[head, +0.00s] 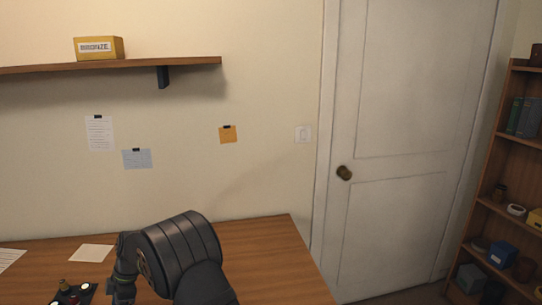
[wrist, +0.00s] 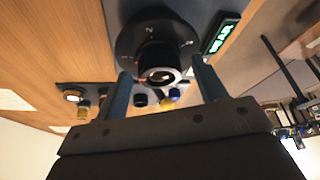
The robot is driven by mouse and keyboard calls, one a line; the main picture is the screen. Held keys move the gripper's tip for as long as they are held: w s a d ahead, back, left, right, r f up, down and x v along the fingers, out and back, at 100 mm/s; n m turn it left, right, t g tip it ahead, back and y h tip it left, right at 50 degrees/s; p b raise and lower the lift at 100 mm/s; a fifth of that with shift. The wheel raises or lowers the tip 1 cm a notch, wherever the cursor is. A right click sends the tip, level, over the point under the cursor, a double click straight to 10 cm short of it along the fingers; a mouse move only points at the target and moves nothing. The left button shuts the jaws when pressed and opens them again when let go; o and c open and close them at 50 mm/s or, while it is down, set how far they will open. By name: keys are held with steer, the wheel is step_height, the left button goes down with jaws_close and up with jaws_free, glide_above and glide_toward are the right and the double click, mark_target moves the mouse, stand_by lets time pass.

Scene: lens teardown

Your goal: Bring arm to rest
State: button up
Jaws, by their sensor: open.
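In the wrist view my gripper (wrist: 162,68) has its two blue-grey fingers apart, with nothing clamped between them. A black cylinder with a pale ring at its end (wrist: 160,62) shows between the fingers, rising from a round, marked dark base. I cannot tell how far the fingers are from it. In the head view my dark, ribbed arm leans over the wooden table at the bottom centre. The gripper's fingers are not clearly visible there.
The wooden table (head: 265,250) has bare room right of my arm. A dark panel with coloured knobs (head: 73,293) is at lower left, near a paper sheet (head: 92,253). A green-lit display (wrist: 221,38) sits beside the base. A shelf (head: 130,65) hangs above.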

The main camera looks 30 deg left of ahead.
steer(key=m, duration=0.3)
steer(key=m+t+y, duration=0.1)
steer(key=m, duration=0.1)
steer(key=shift+s+d+m+y, duration=0.1)
steer(key=shift+d+m+y, duration=0.05)
steer(key=shift+m+y, duration=0.2)
steer(key=shift+s+m+t+y, duration=0.1)
steer(key=shift+m+t+y, duration=0.35)
steer(key=shift+m, duration=1)
steer(key=shift+s+m+t, duration=0.1)
steer(key=shift+m+t, duration=0.65)
steer(key=shift+m, duration=0.65)
steer(key=shift+w+m, duration=0.1)
steer(key=shift+m, duration=0.2)
steer(key=o, duration=0.8)
steer(key=shift+c, duration=0.2)
steer(key=s+d+r+n+t, duration=0.2)
steer(key=s+r+n+t, duration=0.1)
steer(key=s+r+n, duration=0.75)
steer(key=s+d+r+n+t, duration=0.2)
steer(key=s+r+n, duration=0.6)
steer(key=r+n, duration=0.5)
steer(key=w+a+f, duration=0.1)
steer(key=w+f, duration=0.1)
steer(key=f, duration=0.3)
steer(key=w+a+f+n, duration=0.1)
steer(key=w+a+f, duration=0.1)
steer(key=f, duration=0.3)
steer(key=shift+a+f, duration=0.25)
steer(key=shift+a, duration=0.05)
